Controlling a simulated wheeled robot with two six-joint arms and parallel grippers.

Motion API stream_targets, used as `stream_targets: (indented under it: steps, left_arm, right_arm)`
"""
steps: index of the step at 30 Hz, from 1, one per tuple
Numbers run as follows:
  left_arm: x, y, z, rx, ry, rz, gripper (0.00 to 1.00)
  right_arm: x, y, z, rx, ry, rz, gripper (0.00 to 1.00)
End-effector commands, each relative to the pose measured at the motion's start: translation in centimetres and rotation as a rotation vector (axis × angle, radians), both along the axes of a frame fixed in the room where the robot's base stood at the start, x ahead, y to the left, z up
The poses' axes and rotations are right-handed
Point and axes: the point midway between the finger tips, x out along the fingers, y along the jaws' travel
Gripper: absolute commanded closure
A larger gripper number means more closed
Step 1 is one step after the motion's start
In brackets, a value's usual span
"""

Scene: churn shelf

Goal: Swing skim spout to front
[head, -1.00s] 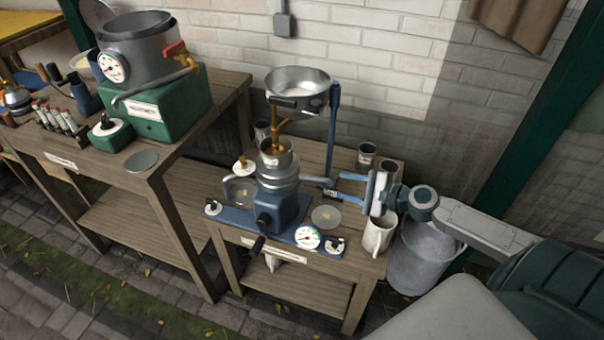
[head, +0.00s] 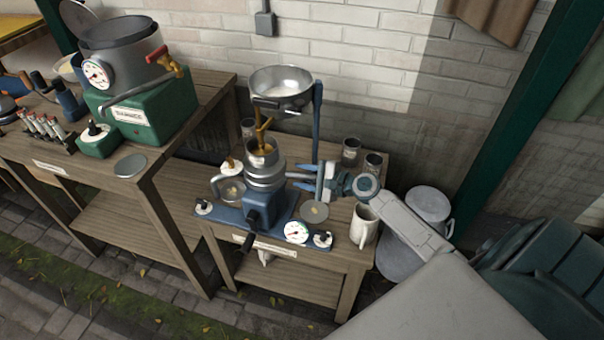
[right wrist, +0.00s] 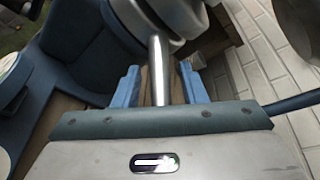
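The cream separator stands on the low wooden table, with a blue base (head: 262,207) and stacked metal bowls (head: 265,172). A thin metal spout (right wrist: 157,62) sticks out from the bowls on their right side, toward my right gripper (head: 296,177). In the right wrist view, the spout lies between the two blue fingers of the gripper (right wrist: 160,78), with a visible gap on each side. The fingers are apart, so the gripper is open around the spout. Spout lettering is not visible. My left gripper is not in view.
A supply bowl (head: 281,88) on a blue post stands above the separator. A white mug (head: 364,224), dark cups (head: 350,152) and a round disc (head: 315,211) sit near my right arm. A green heater (head: 150,110) with a pot is on the left table.

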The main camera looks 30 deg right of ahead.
Motion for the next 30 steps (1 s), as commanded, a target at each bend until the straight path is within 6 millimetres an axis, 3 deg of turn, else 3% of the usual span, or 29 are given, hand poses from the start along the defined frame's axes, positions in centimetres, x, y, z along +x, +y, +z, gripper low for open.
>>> stream_targets:
  steps: [11,17,26,30]
  left_arm:
    - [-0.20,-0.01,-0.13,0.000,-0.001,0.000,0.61]
    - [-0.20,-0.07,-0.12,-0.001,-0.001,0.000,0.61]
    - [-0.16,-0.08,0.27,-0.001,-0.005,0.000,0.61]
    - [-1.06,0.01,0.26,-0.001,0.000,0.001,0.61]
  right_arm:
    - [0.41,0.24,-0.12,-0.001,0.000,0.001,0.62]
    - [0.41,0.23,-0.10,-0.001,0.000,0.000,1.00]
    - [0.39,0.26,0.07,-0.001,-0.001,-0.008,1.00]
    - [0.25,0.38,0.08,-0.001,0.000,-0.025,1.00]
